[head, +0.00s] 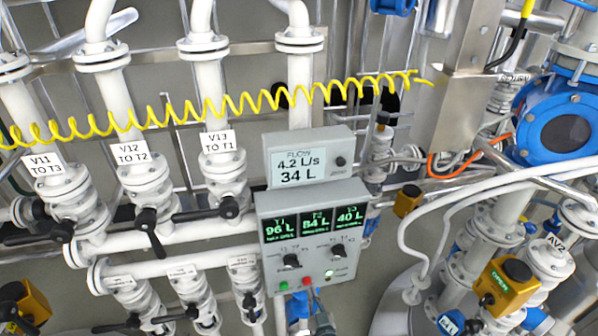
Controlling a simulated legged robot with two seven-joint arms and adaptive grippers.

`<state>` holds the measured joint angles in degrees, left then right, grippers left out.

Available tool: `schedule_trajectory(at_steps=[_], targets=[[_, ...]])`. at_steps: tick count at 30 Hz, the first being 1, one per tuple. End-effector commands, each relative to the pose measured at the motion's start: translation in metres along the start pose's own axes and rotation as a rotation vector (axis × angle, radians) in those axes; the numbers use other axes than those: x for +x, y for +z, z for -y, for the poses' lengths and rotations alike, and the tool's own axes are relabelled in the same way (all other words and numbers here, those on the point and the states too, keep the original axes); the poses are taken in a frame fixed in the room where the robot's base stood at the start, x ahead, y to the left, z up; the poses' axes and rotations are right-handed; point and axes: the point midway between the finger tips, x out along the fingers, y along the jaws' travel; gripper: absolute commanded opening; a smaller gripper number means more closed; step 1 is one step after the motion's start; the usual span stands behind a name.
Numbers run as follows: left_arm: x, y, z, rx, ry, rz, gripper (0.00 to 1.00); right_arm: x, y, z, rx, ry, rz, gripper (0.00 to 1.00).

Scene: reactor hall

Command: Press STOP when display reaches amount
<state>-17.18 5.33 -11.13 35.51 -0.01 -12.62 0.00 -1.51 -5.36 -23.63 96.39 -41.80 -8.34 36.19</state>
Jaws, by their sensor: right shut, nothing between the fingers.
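The flow display (311,160) reads 4.2 L/s and 34 L on a grey box. Below it, a grey control panel (312,234) shows T1 96 L, T2 84 L and T3 40 L in green digits. The panel has two black selector knobs, a green button (283,286) and a red button (308,281) near its lower edge. The button labels are too small to read. My right gripper (320,325) shows only in small part at the bottom edge, below the panel and apart from the buttons; it is shut and empty. My left gripper is not in view.
White pipes with valves labelled V11 (41,165), V12 (133,152) and V13 (217,142) stand on the left. A yellow coiled hose (190,113) crosses above the panel. White hoses and a blue flanged fitting (560,125) are on the right.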

Motion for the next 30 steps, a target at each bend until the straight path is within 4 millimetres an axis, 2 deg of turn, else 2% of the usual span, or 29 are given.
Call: schedule_trajectory(at_steps=[4,8,22,27,30], targets=[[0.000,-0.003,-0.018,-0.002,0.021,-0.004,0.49,0.001,0.000,0.004,-0.003,0.000,0.002,0.00],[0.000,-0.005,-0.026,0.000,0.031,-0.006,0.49,0.003,0.000,0.008,-0.007,0.000,0.003,0.00],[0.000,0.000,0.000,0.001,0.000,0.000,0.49,0.001,0.000,0.004,-0.003,0.000,0.001,0.00],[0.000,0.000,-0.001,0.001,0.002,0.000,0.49,0.001,0.000,0.002,-0.001,0.000,0.001,0.00],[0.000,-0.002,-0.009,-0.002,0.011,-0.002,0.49,0.001,0.000,0.003,-0.003,0.000,0.001,0.00]])
